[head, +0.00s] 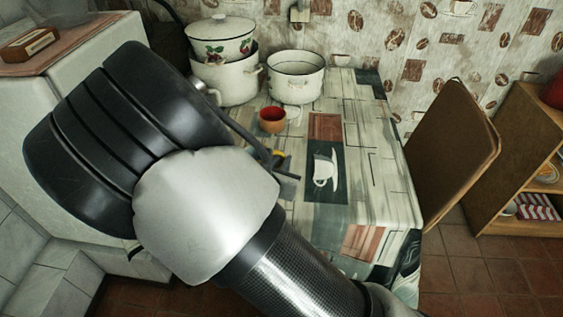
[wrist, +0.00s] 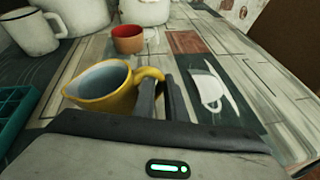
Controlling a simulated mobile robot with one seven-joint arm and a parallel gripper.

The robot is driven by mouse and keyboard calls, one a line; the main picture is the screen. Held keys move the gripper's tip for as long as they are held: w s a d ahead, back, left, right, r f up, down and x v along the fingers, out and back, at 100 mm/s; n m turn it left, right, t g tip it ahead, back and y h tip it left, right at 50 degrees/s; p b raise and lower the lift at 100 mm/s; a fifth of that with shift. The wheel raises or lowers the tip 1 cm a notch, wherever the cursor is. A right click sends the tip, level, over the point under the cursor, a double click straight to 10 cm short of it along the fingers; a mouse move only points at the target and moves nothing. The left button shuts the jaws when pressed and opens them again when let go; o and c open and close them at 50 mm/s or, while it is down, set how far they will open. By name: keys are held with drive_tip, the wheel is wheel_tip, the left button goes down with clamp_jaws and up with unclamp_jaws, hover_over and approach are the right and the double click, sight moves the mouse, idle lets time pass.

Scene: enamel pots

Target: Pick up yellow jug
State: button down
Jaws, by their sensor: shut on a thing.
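The yellow jug (wrist: 108,98) has a grey-blue inside and stands upright, as far as I can tell, over the patterned table in the wrist view. My gripper (wrist: 163,95) is at its right side, with the dark fingers shut on the jug's handle. In the head view my gripper (head: 290,172) shows at the arm's far end, and only a small yellow bit of the jug (head: 279,155) shows beside it. My arm hides the rest. I cannot tell whether the jug's base touches the table.
A red-orange cup (head: 272,120) stands behind the jug. White enamel pots (head: 296,88) stand at the table's back. The tablecloth (head: 395,190) has a printed white cup. A white mug (wrist: 33,33) and a teal crate (wrist: 14,112) are at left.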

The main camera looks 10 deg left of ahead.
drive_tip(key=shift+w+r+p, duration=0.1)
drive_tip(key=shift+r+p, duration=1.2)
drive_tip(key=shift+r, duration=2.9)
drive_tip(key=shift+r, duration=0.1)
